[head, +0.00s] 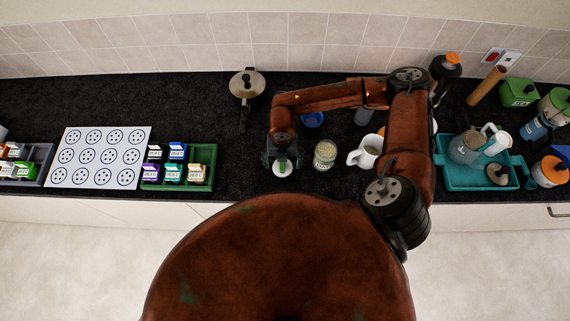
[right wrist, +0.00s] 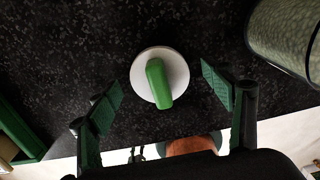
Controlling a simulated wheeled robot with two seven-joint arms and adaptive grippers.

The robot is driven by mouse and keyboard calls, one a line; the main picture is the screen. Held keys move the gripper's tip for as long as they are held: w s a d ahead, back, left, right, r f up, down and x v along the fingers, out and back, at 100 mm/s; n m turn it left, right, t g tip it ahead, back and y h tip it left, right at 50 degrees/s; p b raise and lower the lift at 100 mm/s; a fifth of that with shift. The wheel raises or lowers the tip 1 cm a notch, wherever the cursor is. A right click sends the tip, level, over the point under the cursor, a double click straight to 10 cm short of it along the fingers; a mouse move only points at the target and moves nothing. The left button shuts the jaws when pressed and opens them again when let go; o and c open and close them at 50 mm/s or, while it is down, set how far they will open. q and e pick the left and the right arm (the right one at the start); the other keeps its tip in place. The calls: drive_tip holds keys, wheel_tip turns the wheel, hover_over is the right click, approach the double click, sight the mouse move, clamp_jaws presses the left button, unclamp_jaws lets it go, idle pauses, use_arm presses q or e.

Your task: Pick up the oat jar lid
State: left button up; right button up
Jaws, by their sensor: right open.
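The oat jar lid (right wrist: 174,76) is a white disc with a green bar handle, lying on the dark counter. In the head view the lid (head: 281,170) shows just below my right gripper (head: 283,160). In the right wrist view my right gripper (right wrist: 165,95) is open, with one green-padded finger on each side of the lid and a gap to both. The glass oat jar (head: 325,154) stands open to the right of the lid, filled with pale oats. Its side also shows in the right wrist view (right wrist: 285,40). My left gripper is not in view.
A white mug (head: 366,152) stands right of the jar, and a blue bowl (head: 312,120) behind it. A green tray (head: 205,181) of small boxes lies left of the lid. A teal tray (head: 455,181) with a kettle is at right. The counter's front edge is close to the lid.

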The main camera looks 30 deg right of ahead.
drive_tip(key=shift+f, duration=0.3)
drive_tip(key=shift+c, duration=0.4)
drive_tip(key=c, duration=1.2)
drive_tip(key=shift+o, duration=0.2)
drive_tip(key=shift+r, duration=0.1)
